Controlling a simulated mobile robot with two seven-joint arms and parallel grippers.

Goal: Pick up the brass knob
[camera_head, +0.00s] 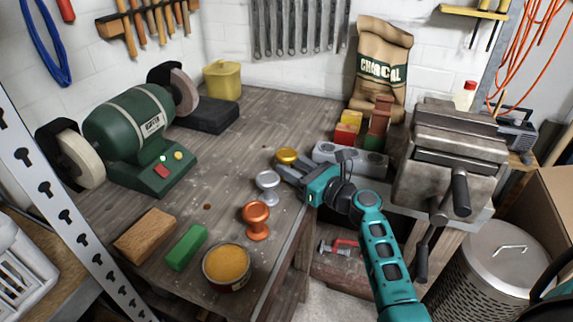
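The brass knob (287,154) is a shiny gold mushroom-shaped knob near the right edge of the wooden workbench. Only its rounded head shows clearly; its stem and base are hidden behind my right gripper. My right gripper (286,172) comes in from the right, with its dark fingers low over the bench, right at the knob just below its head. I cannot tell whether the fingers are around the stem, touching it or only in front of it. Their gap is not clear. My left gripper is not in view.
A silver knob (267,184) stands close to my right fingertips, with a copper knob (257,220) nearer. An open orange tin (227,265), green block (186,247) and wooden block (146,235) lie in front. A vise (450,150) stands right; a bench grinder (130,125) left.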

